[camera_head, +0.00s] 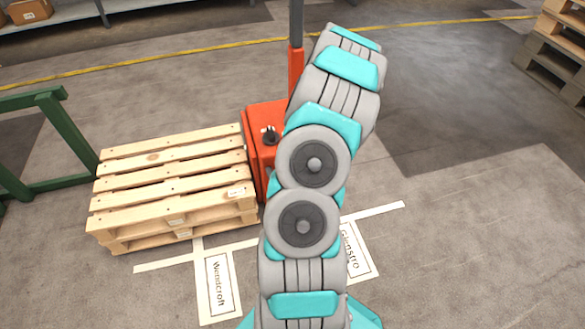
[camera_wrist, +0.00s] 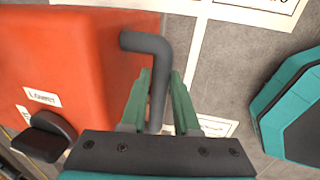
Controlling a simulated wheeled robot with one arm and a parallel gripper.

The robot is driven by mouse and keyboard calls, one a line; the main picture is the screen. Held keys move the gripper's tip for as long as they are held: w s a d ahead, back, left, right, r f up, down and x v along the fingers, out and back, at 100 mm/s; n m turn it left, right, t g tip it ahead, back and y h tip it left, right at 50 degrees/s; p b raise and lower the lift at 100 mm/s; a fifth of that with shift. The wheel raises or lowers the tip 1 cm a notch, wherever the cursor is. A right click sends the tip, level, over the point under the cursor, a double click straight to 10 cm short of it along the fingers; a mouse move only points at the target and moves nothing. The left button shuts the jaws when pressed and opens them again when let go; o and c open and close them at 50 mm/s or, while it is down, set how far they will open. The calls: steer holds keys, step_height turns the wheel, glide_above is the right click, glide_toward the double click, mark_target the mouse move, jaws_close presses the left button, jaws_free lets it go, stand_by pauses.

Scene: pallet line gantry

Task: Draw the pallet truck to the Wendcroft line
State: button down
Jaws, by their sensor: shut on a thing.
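The orange-red pallet truck (camera_head: 262,125) stands behind my arm in the head view, its upright post rising at the top. Wooden pallets (camera_head: 170,178) sit to its left, against its body. In the wrist view, the truck's red body (camera_wrist: 75,60) fills the left, with a black knob and a small label. My gripper (camera_wrist: 160,80) is shut on the truck's dark bent handle (camera_wrist: 150,45). My arm hides the gripper in the head view. The Wendcroft floor plate (camera_head: 218,300) lies just in front of the pallets, joined to a white line (camera_head: 160,265).
A second floor plate (camera_head: 357,252), partly hidden, reads "Glenstro". A green frame (camera_head: 60,150) stands close left of the pallets. A shelf (camera_head: 80,12) is at the back, and more pallets (camera_head: 555,55) at upper right. The floor on the right is clear.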

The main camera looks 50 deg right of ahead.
steer(key=shift+s+f, duration=0.15)
steer(key=shift+s, duration=0.1)
steer(key=c, duration=0.7)
jaws_free()
steer(key=shift+o, duration=0.2)
steer(key=shift+w, duration=0.1)
steer(key=shift+r, duration=0.2)
steer(key=shift+r, duration=0.4)
step_height(320, 180, up, 7)
steer(key=s, duration=0.1)
steer(key=shift+a+f, duration=0.15)
steer(key=shift+a, duration=0.2)
steer(key=shift+s, duration=0.1)
